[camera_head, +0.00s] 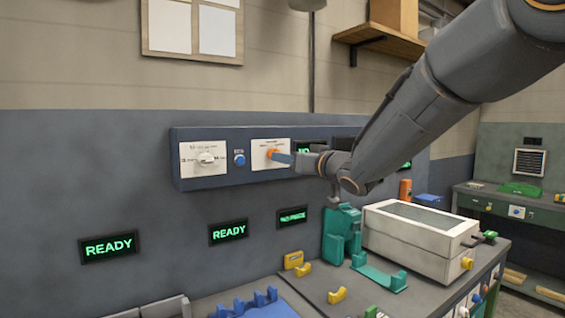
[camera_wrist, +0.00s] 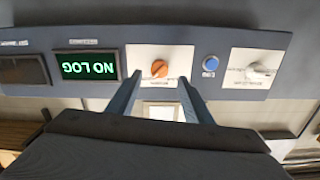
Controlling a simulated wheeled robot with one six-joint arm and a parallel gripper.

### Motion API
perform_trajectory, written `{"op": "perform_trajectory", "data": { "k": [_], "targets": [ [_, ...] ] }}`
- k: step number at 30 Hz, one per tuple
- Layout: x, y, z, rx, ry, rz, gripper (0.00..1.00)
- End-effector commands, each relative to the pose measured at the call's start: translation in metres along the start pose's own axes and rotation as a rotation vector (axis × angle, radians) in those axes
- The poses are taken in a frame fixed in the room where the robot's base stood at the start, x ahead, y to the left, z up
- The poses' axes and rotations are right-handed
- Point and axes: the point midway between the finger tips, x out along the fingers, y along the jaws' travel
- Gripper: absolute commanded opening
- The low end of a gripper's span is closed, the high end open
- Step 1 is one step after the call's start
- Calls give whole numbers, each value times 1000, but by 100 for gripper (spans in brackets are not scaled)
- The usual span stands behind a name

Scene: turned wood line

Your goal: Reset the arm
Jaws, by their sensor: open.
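My arm reaches in from the upper right in the head view. My gripper (camera_head: 281,158) is at the wall-mounted control panel (camera_head: 220,142), in front of an orange knob (camera_head: 272,153) on a white plate. In the wrist view, which is upside down, my gripper (camera_wrist: 160,82) is open with a finger on each side. The orange knob (camera_wrist: 159,69) shows in the gap between the fingertips, and no contact can be made out. Nothing is held.
The panel also carries a blue button (camera_head: 239,159) and a white dial (camera_head: 207,159). A "NO LOG" display (camera_wrist: 90,67) is beside the orange knob. Below my arm, a bench holds a teal fixture (camera_head: 341,235), a pale box (camera_head: 415,232) and yellow blocks (camera_head: 337,295). Two wall displays read READY (camera_head: 109,247).

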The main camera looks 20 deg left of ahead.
Motion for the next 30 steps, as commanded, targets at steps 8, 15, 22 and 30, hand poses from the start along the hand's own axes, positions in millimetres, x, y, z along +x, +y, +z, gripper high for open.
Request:
{"op": "perform_trajectory", "data": {
  "k": [8,15,22,30],
  "targets": [
    [-18,-1,0,0,1,-1,46],
    [-19,-1,0,0,0,-1,46],
    [-39,34,23,5,-60,103,46],
    [-145,132,123,49,-344,450,46]
  ]
}}
